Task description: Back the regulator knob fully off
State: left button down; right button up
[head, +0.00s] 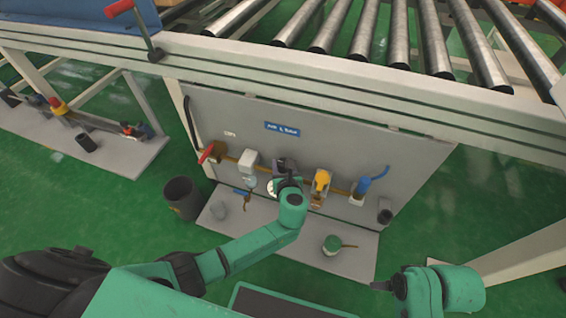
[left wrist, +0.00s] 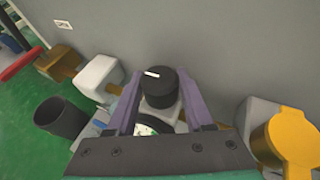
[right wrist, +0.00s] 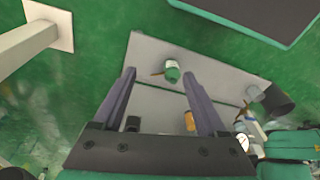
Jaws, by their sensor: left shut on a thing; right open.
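The black regulator knob (left wrist: 160,88) has a white mark on its top, lying roughly crosswise in the left wrist view. My left gripper (head: 285,172) is at the middle of the grey panel (head: 340,140). Its two purple fingers stand on either side of the knob and are shut on it. In the head view my gripper and arm hide most of the knob. The white-faced gauge (left wrist: 146,128) shows partly below the knob. My right gripper (right wrist: 158,75) is open and empty, away from the panel, above the floor in front of the shelf.
A white filter body (head: 249,160) and a red-handled valve (head: 207,153) are left of the regulator. A yellow part (head: 321,181) and a blue part (head: 362,185) are right. A green-and-white tin (head: 332,245) stands on the shelf. A dark bin (head: 183,196) stands at left.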

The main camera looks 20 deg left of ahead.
pick_arm(q)
jog(key=shift+w+d+n+g+y, duration=0.1)
jog(key=shift+n+g+y, duration=0.3)
jog(key=shift+n+y, duration=0.45)
jog(key=shift+n+g+y+b, duration=0.55)
jog(key=shift+n+g+y, duration=0.25)
jog(key=shift+n+y, duration=0.35)
pick_arm(e)
jog(key=shift+w+a+f+t+y, duration=0.4)
jog(key=shift+w+a+f+t, duration=0.2)
jog(key=shift+w+a+f, duration=0.4)
jog(key=shift+r, duration=0.15)
pick_arm(q)
jog(key=c, duration=0.6)
grip_release()
pick_arm(e)
jog(key=shift+s, duration=0.1)
